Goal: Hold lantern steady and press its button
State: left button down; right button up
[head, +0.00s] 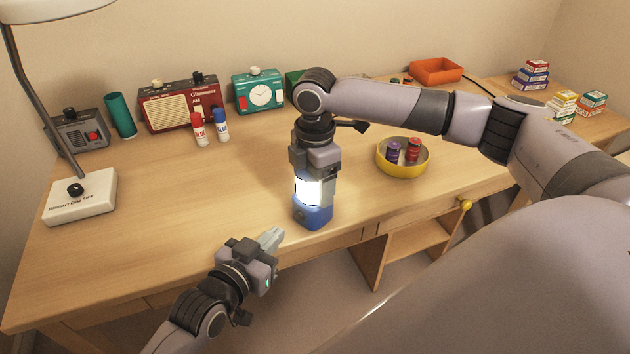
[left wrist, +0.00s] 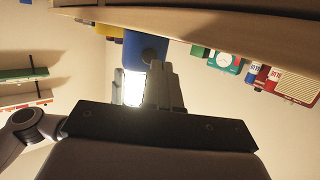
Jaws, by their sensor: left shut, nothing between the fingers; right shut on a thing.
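The lantern (head: 313,214) stands upright on the desk near its front edge, with a blue base and a glowing white middle. My right gripper (head: 314,172) comes down from above and is shut on its upper part, which it hides. My left gripper (head: 275,236) is shut and empty, in front and to the left of the lantern, apart from it by the desk edge. In the left wrist view, the blue base (left wrist: 139,44) appears upside down beyond my closed fingers (left wrist: 162,72).
A yellow bowl (head: 381,165) with small jars stands right of the lantern. A desk lamp base (head: 95,200) is at left. Radios, a teal clock (head: 246,96) and glue sticks (head: 199,133) line the back. The desk's left front is clear.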

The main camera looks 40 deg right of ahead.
pick_arm(q)
jog(key=shift+s+a, duration=0.1)
jog(key=shift+a, duration=0.45)
pick_arm(e)
jog(key=o, duration=1.3)
jog(key=shift+o, duration=0.2)
notch_tip(320, 180, up, 12)
jog(key=shift+r, duration=0.1)
pick_arm(q)
jog(key=shift+s, duration=0.1)
pick_arm(e)
jog(key=shift+s, duration=0.1)
